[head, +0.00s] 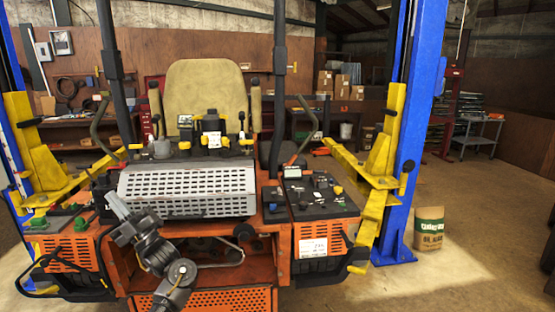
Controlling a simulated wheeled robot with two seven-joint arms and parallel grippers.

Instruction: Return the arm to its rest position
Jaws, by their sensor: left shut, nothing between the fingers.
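My left gripper (118,207) is shut and empty. It is raised in front of the orange mower (320,232), at the left end of the perforated grey panel (187,190). My left arm (165,262) comes up from the bottom of the head view, bent at the wrist, in front of the mower's open front bay. I cannot tell whether the gripper touches the panel or is just in front of it. My right gripper is not in view.
A blue lift post (417,120) with yellow arms (377,190) stands right of the mower; another yellow arm (40,160) is at the left. A paper sack (429,228) stands on the floor. A control panel (308,195) tops the mower's right side.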

